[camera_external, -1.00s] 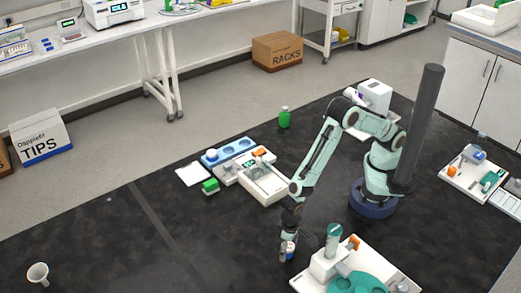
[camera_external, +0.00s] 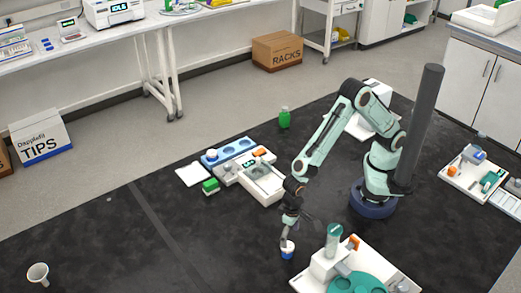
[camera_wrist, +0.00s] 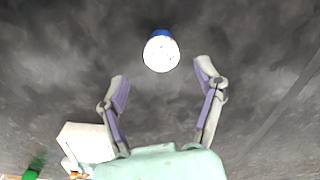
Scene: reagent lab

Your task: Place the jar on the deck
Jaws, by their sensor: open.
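The jar (camera_external: 287,250) is small, with a white top and a blue lower part. It stands upright on the dark mat. In the wrist view its round white top (camera_wrist: 161,53) shows just beyond the fingertips, between their lines. My gripper (camera_external: 287,237) is above the jar, pointing down. In the wrist view its two fingers (camera_wrist: 160,70) are spread wide with nothing between them. I cannot tell for certain which surface is the deck; a white platform (camera_external: 312,288) with teal round parts stands to the jar's lower right.
A white instrument (camera_external: 263,186) with a tray and a blue rack (camera_external: 229,150) stand at the back left. Near them are a green block (camera_external: 211,187) and a green bottle (camera_external: 284,118). A funnel (camera_external: 38,272) stands far left. The mat (camera_external: 140,240) left of the jar is clear.

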